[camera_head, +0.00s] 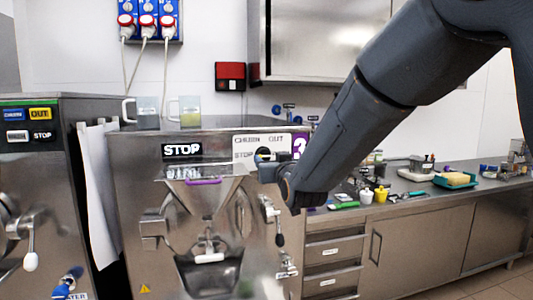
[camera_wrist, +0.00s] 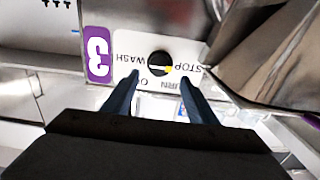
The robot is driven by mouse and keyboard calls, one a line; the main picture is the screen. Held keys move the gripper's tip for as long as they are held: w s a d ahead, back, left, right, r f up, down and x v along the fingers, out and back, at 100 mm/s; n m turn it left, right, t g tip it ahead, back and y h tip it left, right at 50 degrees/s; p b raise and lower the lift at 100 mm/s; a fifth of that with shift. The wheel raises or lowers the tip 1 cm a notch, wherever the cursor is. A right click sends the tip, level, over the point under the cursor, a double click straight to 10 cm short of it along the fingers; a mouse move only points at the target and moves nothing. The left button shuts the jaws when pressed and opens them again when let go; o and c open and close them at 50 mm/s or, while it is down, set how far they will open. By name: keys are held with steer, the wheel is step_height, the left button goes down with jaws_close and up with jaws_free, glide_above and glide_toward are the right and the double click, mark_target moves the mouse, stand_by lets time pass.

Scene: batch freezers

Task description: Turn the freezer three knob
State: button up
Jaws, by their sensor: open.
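The freezer three knob (camera_wrist: 160,63) is a round black dial with a white and yellow pointer mark. It sits on a white label plate with the words WASH and STOP, upside down in the wrist view. A purple tag with a 3 (camera_wrist: 98,54) is beside the plate, and it also shows in the head view (camera_head: 299,146). My gripper (camera_wrist: 158,78) is open, with its two dark fingers pointing towards the knob, one on each side of its lower edge. I cannot tell whether they touch the plate. In the head view my gripper (camera_head: 268,160) is at the freezer's upper panel, partly hidden by my arm.
The steel freezer (camera_head: 130,170) carries two clear jugs (camera_head: 148,112) on top and has levers on its front. Another freezer (camera_head: 50,140) stands at the left. A steel counter (camera_head: 420,195) with several small items is at the right. A wall cabinet (camera_head: 325,40) hangs above.

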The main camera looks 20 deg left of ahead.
mark_target(266, 155)
steer(key=shift+p+x, duration=0.95)
steer(key=shift+x, duration=1.85)
steer(key=shift+d, duration=0.1)
steer(key=c, duration=1)
steer(key=shift+c, duration=0.3)
steer(key=shift+f+m+b, duration=0.1)
steer(key=shift+m+b, duration=0.3)
steer(key=shift+b, duration=0.2)
steer(key=m+b, duration=0.2)
steer(key=b, duration=0.2)
steer(key=shift+w+f+m, duration=0.15)
steer(key=shift+m, duration=0.25)
steer(key=m+b, duration=0.2)
steer(key=b, duration=0.2)
steer(key=shift+d+m, duration=0.1)
steer(key=shift+m, duration=0.3)
steer(key=m+b, duration=0.5)
steer(key=b, duration=0.2)
steer(key=shift+m+b, duration=0.3)
steer(key=shift+m, duration=0.1)
